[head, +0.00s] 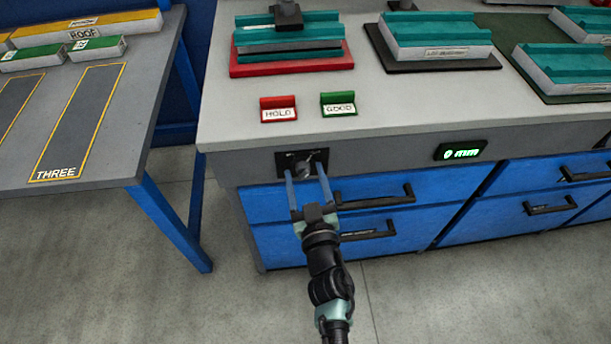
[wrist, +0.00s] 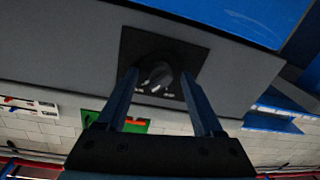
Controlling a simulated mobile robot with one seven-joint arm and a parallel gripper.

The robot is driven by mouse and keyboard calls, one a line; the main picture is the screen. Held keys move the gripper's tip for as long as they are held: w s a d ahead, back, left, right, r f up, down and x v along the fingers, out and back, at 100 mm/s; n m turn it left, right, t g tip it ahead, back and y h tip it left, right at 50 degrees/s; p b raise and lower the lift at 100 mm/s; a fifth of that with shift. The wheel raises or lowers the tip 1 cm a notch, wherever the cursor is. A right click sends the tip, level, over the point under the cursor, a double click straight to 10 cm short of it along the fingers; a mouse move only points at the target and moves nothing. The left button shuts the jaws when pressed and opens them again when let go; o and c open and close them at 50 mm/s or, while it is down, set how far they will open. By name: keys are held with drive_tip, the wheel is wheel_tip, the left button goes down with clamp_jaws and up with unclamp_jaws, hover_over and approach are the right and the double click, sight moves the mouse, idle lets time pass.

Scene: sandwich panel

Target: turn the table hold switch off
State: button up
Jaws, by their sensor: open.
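The table hold switch is a round grey knob (head: 304,168) on a black square plate (head: 288,161) in the front edge of the table. In the wrist view the knob (wrist: 157,77) sits on the plate (wrist: 185,54), with small pale marks beside it that I cannot read. My gripper (head: 307,172) is open, its two blue fingers pointing at the switch, one on each side of the knob. In the wrist view the fingertips (wrist: 160,76) straddle the knob; I cannot tell whether they touch it. The knob's exact setting is unclear.
Blue drawers with black handles (head: 375,203) lie just below and right of the switch. A lit green display (head: 460,151) is farther right. Red HOLD (head: 278,108) and green GOOD (head: 338,104) signs stand on the tabletop (head: 400,110). A grey side table (head: 130,110) stands left.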

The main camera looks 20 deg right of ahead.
clamp_jaws()
drive_tip(key=shift+n, duration=0.3)
drive_tip(key=n+p, duration=0.1)
drive_tip(key=n, duration=0.1)
drive_tip(key=shift+r+n, duration=0.1)
drive_tip(key=shift+n, duration=0.3)
drive_tip(key=n, duration=0.3)
drive_tip(key=shift+n, duration=0.3)
drive_tip(key=n, duration=0.3)
drive_tip(key=n+g, duration=0.1)
drive_tip(key=n, duration=0.2)
drive_tip(key=shift+h, duration=0.3)
drive_tip(key=shift+n, duration=0.3)
unclamp_jaws()
